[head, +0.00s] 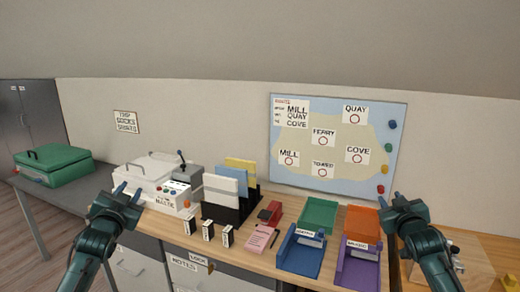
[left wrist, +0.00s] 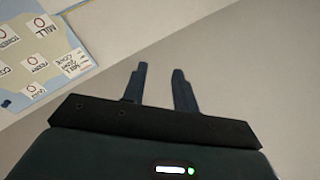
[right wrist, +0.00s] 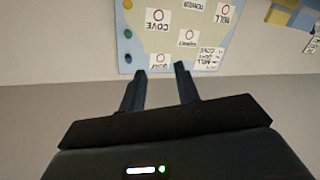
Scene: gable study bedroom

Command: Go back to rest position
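My left gripper (head: 127,190) is raised at the left in the head view, in front of the white machine on the desk. Its two fingers stand apart with nothing between them in the left wrist view (left wrist: 158,85). My right gripper (head: 400,199) is raised at the right in the head view, beside the orange tray. Its fingers are also apart and empty in the right wrist view (right wrist: 160,88). Neither gripper touches anything that I can see.
The desk (head: 262,258) holds a white machine (head: 150,178), a file rack (head: 232,212), a red stapler-like item (head: 270,212), a pink pad (head: 260,238), and blue (head: 300,258), purple (head: 358,270), green (head: 318,215) and orange (head: 362,224) trays. A map board (head: 338,130) hangs behind. A green case (head: 54,164) stands left.

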